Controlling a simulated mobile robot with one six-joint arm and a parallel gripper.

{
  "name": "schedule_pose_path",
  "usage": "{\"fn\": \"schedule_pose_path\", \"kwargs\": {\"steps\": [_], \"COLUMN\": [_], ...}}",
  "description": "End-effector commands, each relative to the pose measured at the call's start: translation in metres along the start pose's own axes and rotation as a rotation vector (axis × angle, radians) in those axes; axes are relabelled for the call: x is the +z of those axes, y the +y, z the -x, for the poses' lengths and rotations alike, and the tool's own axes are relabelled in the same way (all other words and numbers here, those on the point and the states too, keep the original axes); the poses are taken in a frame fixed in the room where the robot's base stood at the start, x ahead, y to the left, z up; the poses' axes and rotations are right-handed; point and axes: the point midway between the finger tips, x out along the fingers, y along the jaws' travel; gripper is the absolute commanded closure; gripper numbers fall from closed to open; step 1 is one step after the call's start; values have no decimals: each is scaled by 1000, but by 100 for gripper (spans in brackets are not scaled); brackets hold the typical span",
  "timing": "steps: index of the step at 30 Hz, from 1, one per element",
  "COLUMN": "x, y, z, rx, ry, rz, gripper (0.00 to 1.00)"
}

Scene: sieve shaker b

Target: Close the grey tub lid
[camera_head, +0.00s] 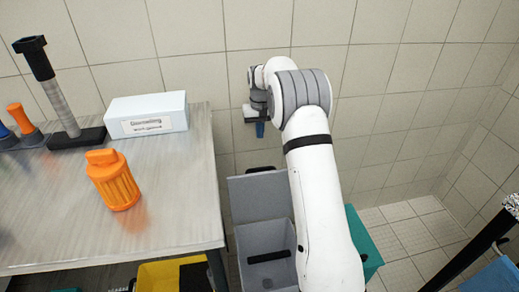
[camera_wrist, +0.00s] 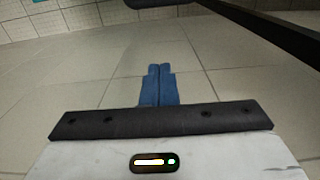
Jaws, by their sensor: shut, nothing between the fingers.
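The grey tub (camera_head: 250,243) stands on the floor to the right of the table, partly hidden by my arm. Its grey lid (camera_head: 258,193) is open and stands up at the tub's back side. A dark strip shows inside the tub. My gripper (camera_head: 260,131) is above and behind the lid, near the tiled wall, pointing down and apart from the lid. In the wrist view its blue fingers (camera_wrist: 159,70) are together with nothing between them.
A metal table (camera_head: 180,215) at left carries an orange container (camera_head: 113,182), a white labelled box (camera_head: 146,114) and a black stand (camera_head: 68,110). A yellow bin (camera_head: 160,277) is under it. A teal bin (camera_head: 363,240) stands right of the tub.

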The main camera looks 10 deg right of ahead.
Motion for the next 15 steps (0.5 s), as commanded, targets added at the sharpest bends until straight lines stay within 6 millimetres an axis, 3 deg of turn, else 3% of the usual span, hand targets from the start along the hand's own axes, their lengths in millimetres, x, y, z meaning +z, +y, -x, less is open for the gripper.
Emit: {"fn": "schedule_pose_path", "kwargs": {"steps": [12,15], "x": [1,9], "y": [-1,-1], "z": [-87,-93], "rx": [0,0], "ry": [-4,0], "rz": [1,1], "gripper": [100,100]}}
